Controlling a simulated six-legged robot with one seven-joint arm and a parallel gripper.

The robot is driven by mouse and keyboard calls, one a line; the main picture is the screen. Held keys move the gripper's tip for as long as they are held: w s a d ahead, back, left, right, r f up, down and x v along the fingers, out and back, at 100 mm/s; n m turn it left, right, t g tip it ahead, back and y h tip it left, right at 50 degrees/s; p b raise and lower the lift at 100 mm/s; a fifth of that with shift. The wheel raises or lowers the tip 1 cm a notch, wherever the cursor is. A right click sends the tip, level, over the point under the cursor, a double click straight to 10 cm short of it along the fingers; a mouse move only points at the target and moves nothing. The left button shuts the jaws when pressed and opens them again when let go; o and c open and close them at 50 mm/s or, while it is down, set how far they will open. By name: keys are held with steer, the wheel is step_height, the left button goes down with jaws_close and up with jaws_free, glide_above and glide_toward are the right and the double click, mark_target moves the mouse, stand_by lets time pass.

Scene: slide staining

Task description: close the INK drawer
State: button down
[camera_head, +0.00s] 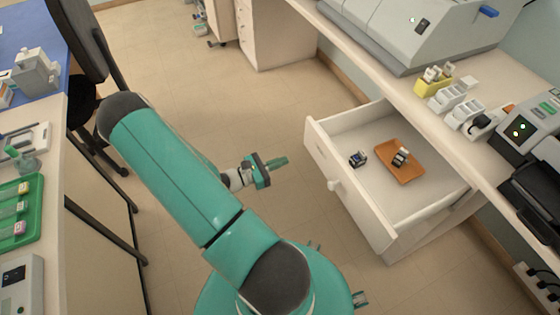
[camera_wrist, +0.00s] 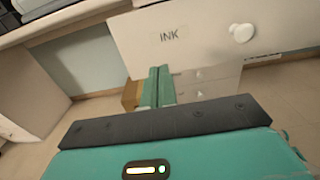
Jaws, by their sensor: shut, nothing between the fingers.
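The INK drawer (camera_head: 345,195) is pulled out from under the right-hand counter in the head view. Its white front has a round knob (camera_head: 334,185). In the wrist view the drawer front (camera_wrist: 205,35) shows the word INK, with the knob (camera_wrist: 242,33) to the right. Inside the drawer lie an orange tray (camera_head: 398,174) with a small dark-and-white item on it, and a small dark item (camera_head: 358,159) beside the tray. My gripper (camera_head: 278,162) is shut and empty, in front of the drawer and apart from it. Its fingers (camera_wrist: 157,86) also show in the wrist view.
The right counter holds a large grey machine (camera_head: 430,30), a yellow holder (camera_head: 434,80), white racks (camera_head: 456,105) and a device with green lights (camera_head: 522,128). A left bench carries a green tray (camera_head: 38,215). A dark chair (camera_head: 78,40) stands at left. Floor (camera_head: 220,90) between is clear.

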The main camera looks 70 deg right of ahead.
mark_target(317, 148)
steer(key=x, duration=1)
steer(key=shift+s+d, duration=0.2)
steer(key=shift+d, duration=0.05)
